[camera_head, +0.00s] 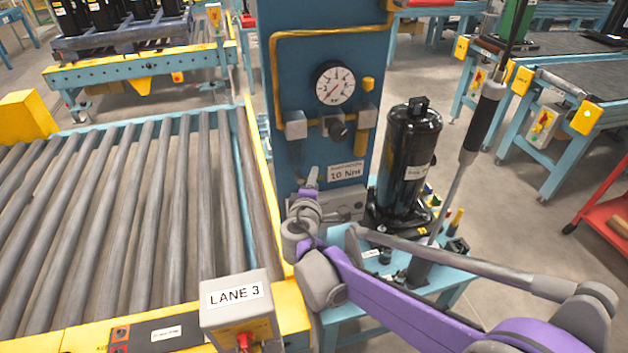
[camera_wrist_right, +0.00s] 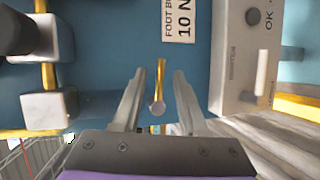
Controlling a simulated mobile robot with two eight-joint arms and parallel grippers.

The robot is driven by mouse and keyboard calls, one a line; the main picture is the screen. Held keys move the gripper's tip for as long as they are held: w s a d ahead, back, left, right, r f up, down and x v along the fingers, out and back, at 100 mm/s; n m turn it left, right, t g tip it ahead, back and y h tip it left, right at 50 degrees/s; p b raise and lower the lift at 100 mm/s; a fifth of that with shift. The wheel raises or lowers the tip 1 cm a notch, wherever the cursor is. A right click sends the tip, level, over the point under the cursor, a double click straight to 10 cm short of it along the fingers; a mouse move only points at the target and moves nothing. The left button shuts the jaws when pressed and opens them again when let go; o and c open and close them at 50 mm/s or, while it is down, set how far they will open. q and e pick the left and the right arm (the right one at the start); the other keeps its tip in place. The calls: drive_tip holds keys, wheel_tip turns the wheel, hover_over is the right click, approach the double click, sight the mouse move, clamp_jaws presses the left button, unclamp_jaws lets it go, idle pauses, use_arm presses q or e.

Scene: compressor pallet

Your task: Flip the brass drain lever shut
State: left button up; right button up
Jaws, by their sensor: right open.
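The brass drain lever (camera_wrist_right: 160,78) shows in the right wrist view as a slim brass bar with a round grey end, in front of the blue panel (camera_wrist_right: 105,60). My right gripper (camera_wrist_right: 160,84) is open, with one finger on each side of the lever. I see a gap on both sides, and no clear contact. In the head view my right gripper (camera_head: 312,176) is at the lower part of the blue panel (camera_head: 290,80), and the lever cannot be made out there. My left gripper is not in view.
A pressure gauge (camera_head: 334,84) and brass pipe (camera_head: 274,70) are higher on the panel. A grey box (camera_wrist_right: 243,55) marked OK is beside the gripper. A black compressor (camera_head: 408,150) stands to the right on a blue stand. A roller conveyor (camera_head: 110,220) fills the left.

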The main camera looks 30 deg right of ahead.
drive_tip(key=shift+x, duration=0.85)
clamp_jaws()
